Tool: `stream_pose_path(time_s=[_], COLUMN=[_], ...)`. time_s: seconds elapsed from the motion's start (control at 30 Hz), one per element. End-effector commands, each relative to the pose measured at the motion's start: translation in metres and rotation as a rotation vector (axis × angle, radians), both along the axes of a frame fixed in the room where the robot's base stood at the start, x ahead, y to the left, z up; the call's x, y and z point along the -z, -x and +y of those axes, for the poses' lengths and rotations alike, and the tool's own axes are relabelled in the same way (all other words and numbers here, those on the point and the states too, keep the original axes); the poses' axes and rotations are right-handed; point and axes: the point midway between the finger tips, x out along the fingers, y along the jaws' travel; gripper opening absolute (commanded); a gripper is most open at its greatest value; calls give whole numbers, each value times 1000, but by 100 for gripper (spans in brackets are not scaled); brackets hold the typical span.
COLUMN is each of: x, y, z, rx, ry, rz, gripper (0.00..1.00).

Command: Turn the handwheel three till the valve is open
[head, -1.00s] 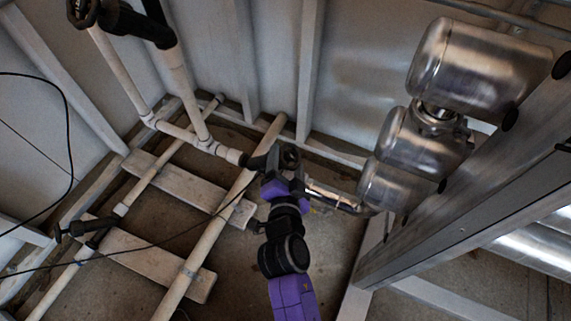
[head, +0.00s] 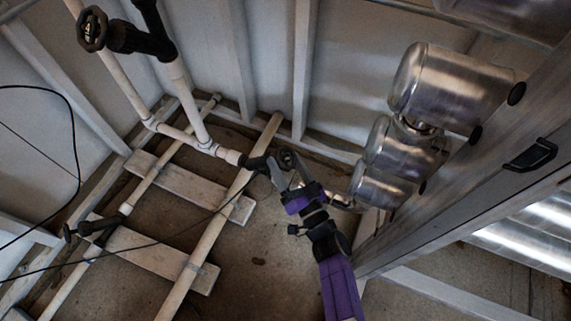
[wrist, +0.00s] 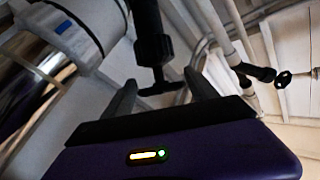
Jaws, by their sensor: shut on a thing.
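A small black handwheel (head: 287,159) sits on a black valve (head: 256,163) at the end of a white pipe, in the middle of the head view. My gripper (head: 284,176) reaches up to this wheel from below right and is shut on it. In the wrist view the same wheel (wrist: 160,89) appears nearly edge-on between the two grey fingers of my gripper (wrist: 162,92), with its black valve stem above. The fingers partly cover the wheel in the head view. No number or open mark is legible, so the valve's state cannot be told.
Another black handwheel (head: 92,28) is at upper left, and one more (head: 70,232) is low at left. Shiny metal tanks (head: 450,85) and a grey beam (head: 440,190) crowd the right. White pipes (head: 215,235) run along the floor; a thin black cable crosses them.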

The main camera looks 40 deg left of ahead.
Motion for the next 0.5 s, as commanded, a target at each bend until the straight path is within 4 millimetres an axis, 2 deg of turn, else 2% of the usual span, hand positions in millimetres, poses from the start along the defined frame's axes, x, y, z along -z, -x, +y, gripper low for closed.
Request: stream_pose_path(time_s=[0.03, 0.5], x=[5, 3], y=[-3, -3], z=[-2, -3], rx=[-17, -112], ry=[-5, -27], rz=[-20, -107], gripper=[27, 27])
